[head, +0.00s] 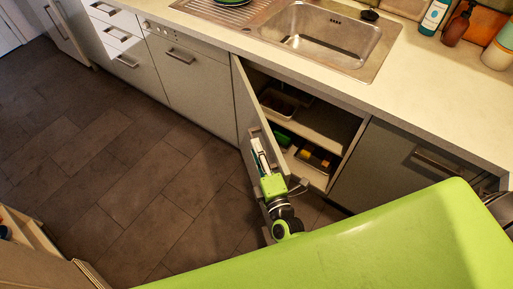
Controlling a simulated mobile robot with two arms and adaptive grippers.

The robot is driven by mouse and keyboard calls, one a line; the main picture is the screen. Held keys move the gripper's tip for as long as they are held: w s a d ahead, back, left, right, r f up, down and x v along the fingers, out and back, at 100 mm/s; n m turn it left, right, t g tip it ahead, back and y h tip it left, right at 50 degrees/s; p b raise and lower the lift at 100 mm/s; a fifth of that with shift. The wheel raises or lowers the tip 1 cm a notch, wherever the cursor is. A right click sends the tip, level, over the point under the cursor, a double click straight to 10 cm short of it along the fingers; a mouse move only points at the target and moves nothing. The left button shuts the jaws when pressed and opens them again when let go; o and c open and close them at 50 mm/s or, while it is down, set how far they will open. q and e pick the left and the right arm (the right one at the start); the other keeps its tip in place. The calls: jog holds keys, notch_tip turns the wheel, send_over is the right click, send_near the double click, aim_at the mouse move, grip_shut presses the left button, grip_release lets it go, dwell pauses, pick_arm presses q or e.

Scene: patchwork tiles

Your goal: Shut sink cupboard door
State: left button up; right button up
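The grey sink cupboard door (245,106) stands open below the sink, swung out towards me from the left side of its opening. Its outer face is turned to the left. The open cupboard (312,127) shows a shelf and several items inside. My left gripper is not in view.
A sink (328,37) is set in the pale worktop (405,82), with bottles (434,16) at the back right. A closed dishwasher-like front (185,75) is left of the opening, and another closed front (380,165) is right. The tiled floor (120,150) is clear at the left.

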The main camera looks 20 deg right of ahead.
jog(key=shift+w, duration=0.45)
grip_shut()
jog(key=d+n+y+b, duration=0.3)
jog(key=d+y, duration=0.2)
jog(key=d, duration=0.8)
jog(key=shift+w+d+g, duration=0.3)
jog(key=shift+w+g, duration=0.05)
jog(key=shift+g, duration=0.05)
grip_release()
